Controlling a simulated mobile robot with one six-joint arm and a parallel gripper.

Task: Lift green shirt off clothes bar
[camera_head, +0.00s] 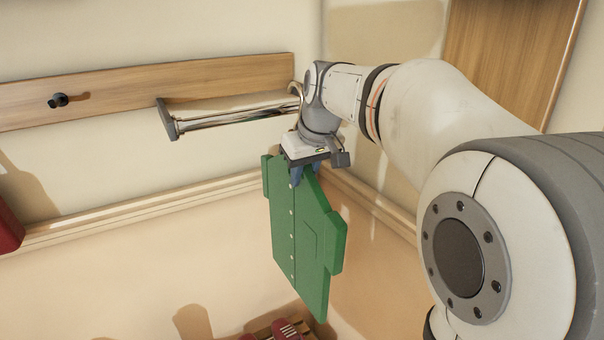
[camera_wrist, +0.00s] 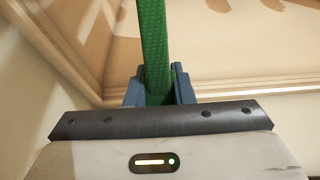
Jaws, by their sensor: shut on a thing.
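The green shirt (camera_head: 305,240) hangs below my gripper (camera_head: 303,176) in the head view, tilted a little, with its front and buttons showing. My gripper is shut on the shirt's upper edge. In the wrist view the shirt (camera_wrist: 154,45) shows edge-on as a green strip between the two blue fingers of my gripper (camera_wrist: 158,88). The clothes bar (camera_head: 235,115) is a metal rail on the wall, to the left of my gripper. A curved hook (camera_head: 296,92) shows at its right end, beside my wrist. My wrist hides part of that area.
A wooden board (camera_head: 150,90) with a dark peg (camera_head: 60,100) runs along the wall. A red object (camera_head: 9,228) is at the left edge. A low rack with dark red shoes (camera_head: 286,328) stands on the floor below the shirt. Open floor lies left of the shirt.

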